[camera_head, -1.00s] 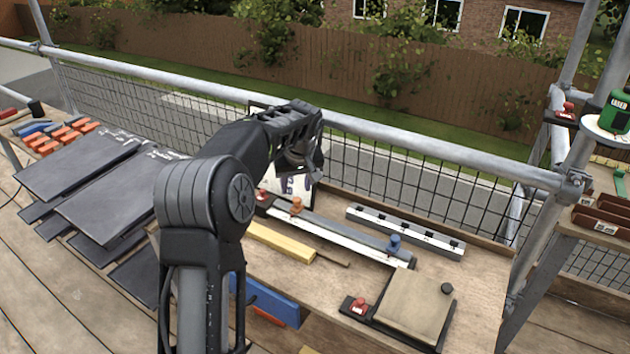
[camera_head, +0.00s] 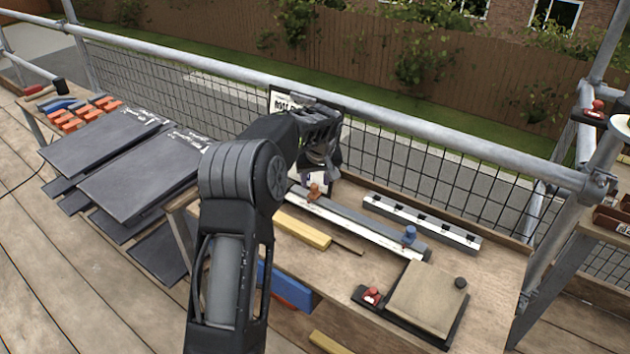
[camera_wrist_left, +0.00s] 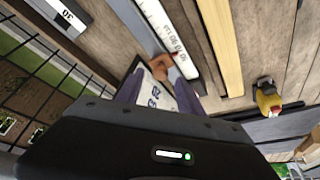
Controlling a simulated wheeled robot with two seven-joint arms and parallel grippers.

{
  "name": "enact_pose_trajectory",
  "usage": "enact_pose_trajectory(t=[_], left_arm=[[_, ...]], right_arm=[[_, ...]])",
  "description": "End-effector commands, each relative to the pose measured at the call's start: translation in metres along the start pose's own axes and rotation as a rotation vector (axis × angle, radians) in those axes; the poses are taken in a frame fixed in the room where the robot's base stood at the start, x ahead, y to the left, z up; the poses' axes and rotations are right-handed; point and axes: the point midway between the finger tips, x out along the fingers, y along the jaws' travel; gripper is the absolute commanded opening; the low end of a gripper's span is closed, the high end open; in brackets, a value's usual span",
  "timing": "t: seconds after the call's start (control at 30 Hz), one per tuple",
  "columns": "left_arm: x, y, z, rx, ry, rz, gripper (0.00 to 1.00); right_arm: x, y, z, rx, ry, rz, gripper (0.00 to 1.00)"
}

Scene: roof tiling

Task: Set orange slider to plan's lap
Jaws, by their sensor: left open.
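The orange slider (camera_head: 315,191) sits near the left end of a long rule with a white scale (camera_head: 352,226). It also shows in the left wrist view (camera_wrist_left: 161,66), just beyond my fingertips. My left gripper (camera_head: 319,176) is open, above and close to the orange slider; I cannot tell whether it touches. In the left wrist view its purplish fingers (camera_wrist_left: 158,88) stand apart, with a white surface bearing dark marks behind them. A blue slider (camera_head: 409,235) is near the rule's right end. A white, dark-framed board (camera_head: 290,101) with writing, possibly the plan, is mostly hidden behind my left arm.
A tan slab (camera_head: 426,297) on a dark base with a red knob (camera_head: 372,296) is at the right. Dark slates (camera_head: 140,180) are at the left. A scaffold rail (camera_head: 400,115) runs behind.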

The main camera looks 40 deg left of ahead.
Motion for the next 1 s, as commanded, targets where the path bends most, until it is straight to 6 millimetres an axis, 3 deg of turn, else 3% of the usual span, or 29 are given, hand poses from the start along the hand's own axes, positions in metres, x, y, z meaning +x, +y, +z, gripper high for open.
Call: enact_pose_trajectory(t=[0.17, 0.47, 1.0], left_arm=[[0.016, 0.0, 0.0, 0.0, -0.001, 0.0, 0.44], [0.018, 0.0, 0.0, 0.0, 0.001, 0.001, 0.44], [0.018, 0.0, 0.0, 0.0, 0.0, 0.001, 0.0]], right_arm=[[-0.003, -0.001, 0.0, 0.0, 0.0, 0.0, 0.44], [-0.003, -0.001, 0.0, 0.0, 0.0, 0.0, 0.44], [-0.003, -0.001, 0.0, 0.0, 0.0, 0.0, 0.44]])
